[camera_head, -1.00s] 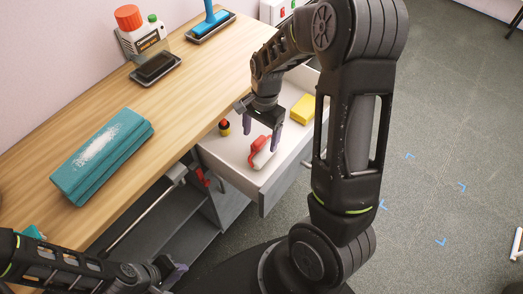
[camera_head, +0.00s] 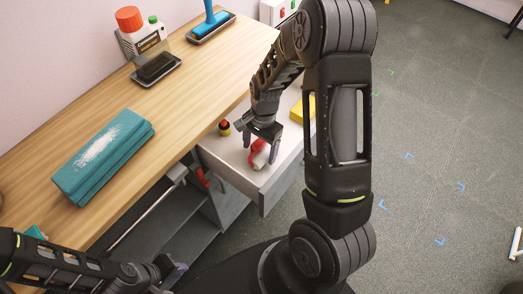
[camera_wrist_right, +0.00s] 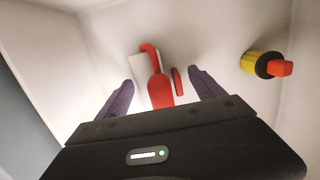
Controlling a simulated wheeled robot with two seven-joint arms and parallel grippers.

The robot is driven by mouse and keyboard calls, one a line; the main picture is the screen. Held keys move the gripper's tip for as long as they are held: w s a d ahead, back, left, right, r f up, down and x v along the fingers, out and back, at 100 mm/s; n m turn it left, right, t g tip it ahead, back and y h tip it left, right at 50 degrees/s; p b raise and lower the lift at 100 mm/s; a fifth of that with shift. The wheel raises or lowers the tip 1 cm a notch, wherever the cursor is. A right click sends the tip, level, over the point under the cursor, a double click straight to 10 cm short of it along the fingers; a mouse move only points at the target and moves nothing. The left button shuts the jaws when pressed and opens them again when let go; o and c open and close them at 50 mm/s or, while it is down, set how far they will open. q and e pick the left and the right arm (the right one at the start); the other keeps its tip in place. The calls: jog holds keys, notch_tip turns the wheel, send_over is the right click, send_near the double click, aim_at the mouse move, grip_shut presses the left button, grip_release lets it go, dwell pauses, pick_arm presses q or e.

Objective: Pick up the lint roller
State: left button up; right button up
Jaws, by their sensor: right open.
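The lint roller (camera_head: 259,159), with a red handle and a white roller, lies in the open drawer. In the right wrist view its red handle (camera_wrist_right: 159,89) points toward my gripper. My right gripper (camera_head: 260,147) is over the drawer, open, with its fingers on either side of the handle. In the wrist view the right gripper (camera_wrist_right: 160,78) shows gaps between both fingers and the handle. My left gripper (camera_head: 178,270) is low at the left, away from the drawer, and its opening is unclear.
The open drawer (camera_head: 225,163) also holds a yellow-black item with a red top (camera_head: 224,127) and a yellow block (camera_head: 303,108). Drawer walls surround my right gripper. A teal folded cloth (camera_head: 103,157) lies on the wooden worktop (camera_head: 185,105).

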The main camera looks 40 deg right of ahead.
dwell(0.4)
jog(key=c, duration=1.6)
jog(key=shift+r, duration=0.1)
notch_tip(320, 180, up, 10)
jog(key=shift+f, duration=0.1)
